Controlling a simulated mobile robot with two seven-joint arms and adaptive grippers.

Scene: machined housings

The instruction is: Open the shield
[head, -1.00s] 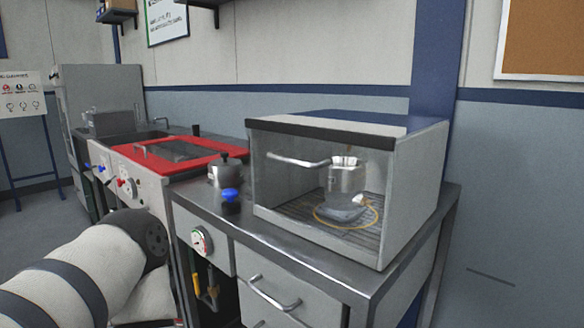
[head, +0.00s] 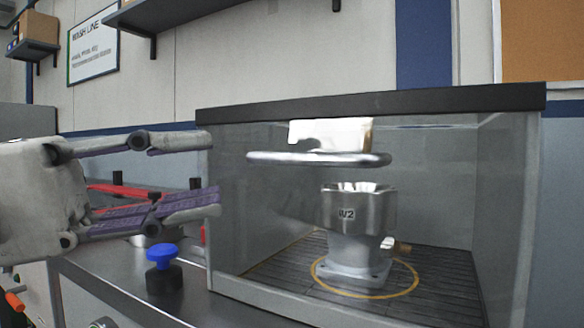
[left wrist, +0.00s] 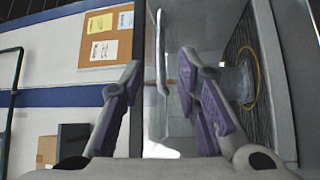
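The shield (head: 235,220) is the clear front panel of a grey box-shaped cabinet. It hangs down under the dark top edge and looks closed. A horizontal metal bar handle (head: 320,159) crosses its upper part. My left gripper (head: 214,171) is open and empty at the cabinet's left front edge, fingers pointing right toward the handle's left end, with a gap left between. In the left wrist view the handle (left wrist: 161,55) runs upright between the two open fingers (left wrist: 162,95), beyond their tips. My right gripper is not in view.
Behind the shield, a metal housing marked W2 (head: 358,225) stands inside a yellow ring on the slatted floor. A blue-topped knob (head: 162,258) stands on the metal counter (head: 110,280) below my left gripper. A shelf (head: 180,12) hangs above.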

